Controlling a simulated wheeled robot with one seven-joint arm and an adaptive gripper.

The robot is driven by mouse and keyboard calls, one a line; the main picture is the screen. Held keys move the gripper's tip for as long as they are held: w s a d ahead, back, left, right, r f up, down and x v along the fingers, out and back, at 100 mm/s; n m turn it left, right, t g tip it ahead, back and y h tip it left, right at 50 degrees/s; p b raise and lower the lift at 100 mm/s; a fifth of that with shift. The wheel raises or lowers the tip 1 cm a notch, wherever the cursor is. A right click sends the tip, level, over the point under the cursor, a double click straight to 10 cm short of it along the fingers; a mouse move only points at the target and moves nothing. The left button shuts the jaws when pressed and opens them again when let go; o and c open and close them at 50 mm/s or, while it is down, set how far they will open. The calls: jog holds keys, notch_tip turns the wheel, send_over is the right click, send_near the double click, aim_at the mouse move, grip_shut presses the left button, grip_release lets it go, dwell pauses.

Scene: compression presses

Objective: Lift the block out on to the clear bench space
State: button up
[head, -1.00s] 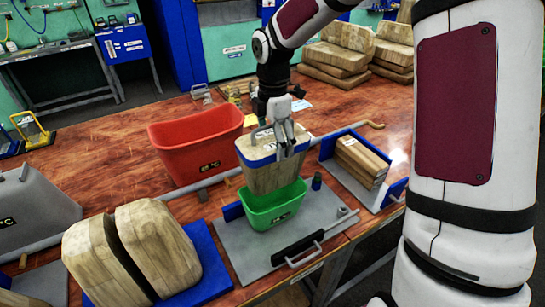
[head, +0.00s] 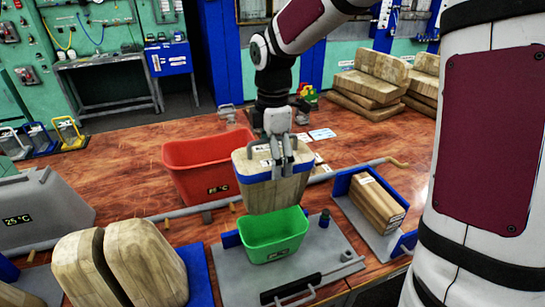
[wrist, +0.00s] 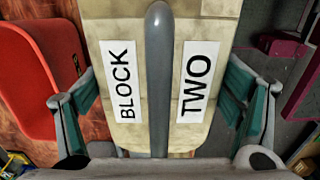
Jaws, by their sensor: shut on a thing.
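The wooden block (head: 262,195) has a blue band and a label near its top. In the wrist view the block (wrist: 121,82) reads BLOCK TWO, with a grey handle (wrist: 158,70) along its middle. My gripper (head: 280,166) is shut on the block at its top, with a finger on each side in the wrist view. The block is upright, and its underside shows at or just above the back rim of the green bin (head: 273,241). I cannot tell the exact gap. The bin stands on a grey plate (head: 320,250).
A red bin (head: 190,165) stands just left of the block. Split wooden blocks (head: 145,258) are at front left, and a blue-sided holder with wood (head: 375,202) is at right. A grey bar (head: 215,203) crosses behind the bin. Bare bench (head: 120,175) shows left of the red bin.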

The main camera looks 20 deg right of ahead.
notch_tip(320, 180, up, 6)
jog(key=shift+f, duration=0.15)
notch_tip(320, 180, up, 3)
jog(key=shift+r+p, duration=0.15)
jog(key=shift+p, duration=0.6)
jog(key=shift+r+p, duration=0.3)
jog(key=shift+r, duration=0.65)
jog(key=shift+f, duration=0.15)
